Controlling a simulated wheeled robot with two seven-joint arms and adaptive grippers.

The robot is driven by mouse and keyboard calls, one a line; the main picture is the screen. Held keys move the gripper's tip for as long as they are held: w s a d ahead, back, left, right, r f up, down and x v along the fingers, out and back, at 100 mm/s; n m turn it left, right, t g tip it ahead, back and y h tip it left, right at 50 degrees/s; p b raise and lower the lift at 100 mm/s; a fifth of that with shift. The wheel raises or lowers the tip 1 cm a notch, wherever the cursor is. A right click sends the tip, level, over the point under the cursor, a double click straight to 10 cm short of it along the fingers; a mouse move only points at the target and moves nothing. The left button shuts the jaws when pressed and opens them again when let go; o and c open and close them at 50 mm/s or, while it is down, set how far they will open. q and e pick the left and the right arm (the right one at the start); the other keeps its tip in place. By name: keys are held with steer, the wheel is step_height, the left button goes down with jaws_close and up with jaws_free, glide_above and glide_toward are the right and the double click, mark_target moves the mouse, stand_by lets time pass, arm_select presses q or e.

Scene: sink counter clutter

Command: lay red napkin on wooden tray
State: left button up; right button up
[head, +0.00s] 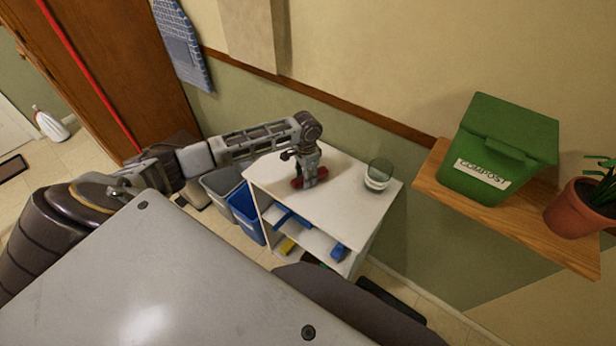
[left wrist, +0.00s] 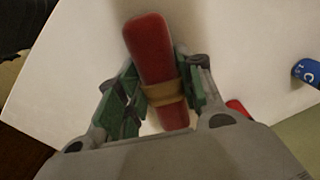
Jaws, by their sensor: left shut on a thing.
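A rolled red napkin (left wrist: 152,58) with a tan band (left wrist: 163,92) around it shows in the left wrist view, between the green-padded fingers of my left gripper (left wrist: 158,95). The left gripper is shut on it. In the head view the left gripper (head: 306,182) points down at the white top of a small shelf unit, with red (head: 297,183) showing beside its fingers. I cannot tell whether the napkin touches the top. I see no wooden tray in either view. My right gripper is not in view.
On the white top (head: 345,200) stands a glass (head: 379,172), right of the gripper. The left wrist view shows a blue can (left wrist: 307,71) and another red thing (left wrist: 237,107). A green compost bin (head: 500,145) and a potted plant (head: 580,210) stand on a wooden wall shelf (head: 520,218).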

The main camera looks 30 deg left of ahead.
arm_select(q)
step_height(320, 180, up, 10)
stand_by(0.6)
stand_by(0.6)
